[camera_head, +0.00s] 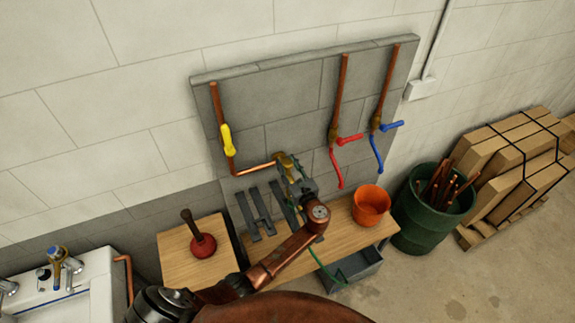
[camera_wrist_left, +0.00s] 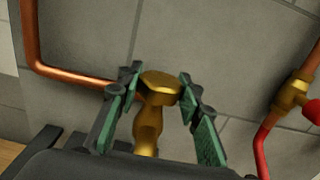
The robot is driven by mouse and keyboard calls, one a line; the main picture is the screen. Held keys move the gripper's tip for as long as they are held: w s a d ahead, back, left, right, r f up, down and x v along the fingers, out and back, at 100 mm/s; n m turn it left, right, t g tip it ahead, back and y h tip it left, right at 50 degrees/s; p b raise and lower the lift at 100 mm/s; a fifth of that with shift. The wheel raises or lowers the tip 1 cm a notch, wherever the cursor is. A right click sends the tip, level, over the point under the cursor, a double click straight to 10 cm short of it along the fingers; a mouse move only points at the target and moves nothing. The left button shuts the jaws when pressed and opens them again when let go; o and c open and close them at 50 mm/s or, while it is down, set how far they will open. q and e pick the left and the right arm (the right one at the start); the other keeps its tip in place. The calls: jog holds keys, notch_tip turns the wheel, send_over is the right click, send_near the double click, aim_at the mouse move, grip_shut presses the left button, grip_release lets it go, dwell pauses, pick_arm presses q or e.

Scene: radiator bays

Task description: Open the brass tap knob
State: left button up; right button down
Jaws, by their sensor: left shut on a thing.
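The brass tap knob (camera_head: 284,160) is at the end of a copper pipe on the grey wall panel. In the left wrist view the brass knob (camera_wrist_left: 160,84) has a flat, faceted head on a narrower brass body. My left gripper (camera_head: 293,170) reaches up to it from below. Its green-padded fingers (camera_wrist_left: 158,95) stand one on each side of the knob and are shut on it. The gripper partly covers the tap's body in the head view. My right gripper is not in view.
Red (camera_head: 349,139) and blue (camera_head: 390,126) lever taps are to the right. An orange bucket (camera_head: 371,207) stands on the wooden bench. A plunger (camera_head: 201,243) stands on wood at left. A green barrel (camera_head: 424,215) holds copper pipes. Dark grey bars (camera_head: 250,217) lie near the bench.

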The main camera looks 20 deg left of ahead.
pick_arm(q)
jog(key=shift+n+g+y, duration=0.3)
jog(key=shift+g, duration=0.1)
jog(key=o, duration=1.2)
jog(key=v, duration=1.2)
